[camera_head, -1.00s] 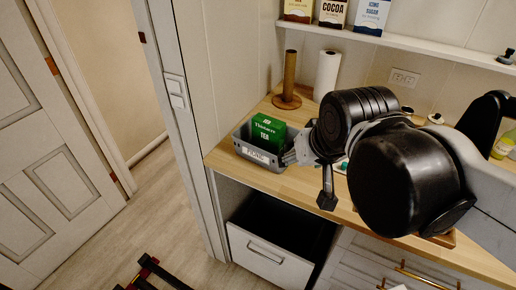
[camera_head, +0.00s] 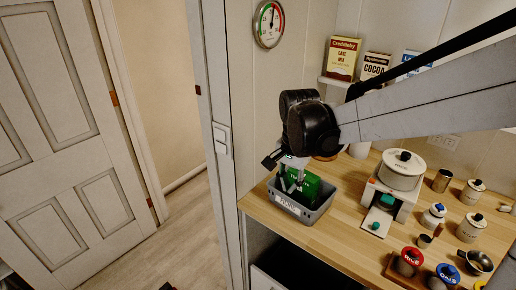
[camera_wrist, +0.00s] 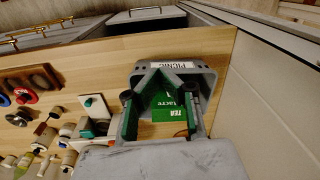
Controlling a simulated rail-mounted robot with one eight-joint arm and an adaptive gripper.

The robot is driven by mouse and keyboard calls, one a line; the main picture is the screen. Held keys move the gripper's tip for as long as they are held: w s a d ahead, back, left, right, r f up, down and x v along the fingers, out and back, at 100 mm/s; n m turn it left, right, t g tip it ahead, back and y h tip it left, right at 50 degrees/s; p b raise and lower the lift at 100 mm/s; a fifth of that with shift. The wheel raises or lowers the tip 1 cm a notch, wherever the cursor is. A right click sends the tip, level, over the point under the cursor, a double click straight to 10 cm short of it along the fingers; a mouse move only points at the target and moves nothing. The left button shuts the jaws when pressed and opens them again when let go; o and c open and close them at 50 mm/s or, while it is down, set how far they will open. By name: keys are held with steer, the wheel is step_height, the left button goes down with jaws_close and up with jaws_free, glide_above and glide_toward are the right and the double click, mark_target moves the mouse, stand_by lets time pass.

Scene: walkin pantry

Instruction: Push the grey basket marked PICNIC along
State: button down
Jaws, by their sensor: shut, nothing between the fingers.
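The grey basket (camera_head: 319,213) with the white PICNIC label (camera_wrist: 182,65) stands at the left end of the wooden counter, near its front edge. A green tea box (camera_head: 312,186) is inside it. My gripper (camera_head: 291,183) reaches down over the basket from above, beside the tea box. In the wrist view my gripper (camera_wrist: 161,70) is shut and empty, its fingertips together over the basket near the labelled wall. The basket (camera_wrist: 211,88) surrounds the fingers in that view. I cannot tell whether the fingertips touch the wall.
Right of the basket stand a white appliance with a teal button (camera_head: 388,199), a white pot (camera_head: 401,170) and several canisters. Bare counter (camera_head: 340,240) lies in front of and right of the basket.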

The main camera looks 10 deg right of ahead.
steer(key=shift+m+g, duration=0.4)
steer(key=f, duration=0.3)
steer(key=w+f, duration=0.1)
steer(key=f, duration=0.3)
steer(key=a+f+p, duration=0.1)
steer(key=f, duration=0.3)
steer(key=shift+w+f, duration=0.1)
steer(key=shift+w, duration=0.3)
steer(key=shift+w+d+f+p, duration=0.15)
steer(key=shift+w+d+p, duration=0.3)
steer(key=shift+w+d, duration=0.9)
steer(key=shift+d, duration=0.1)
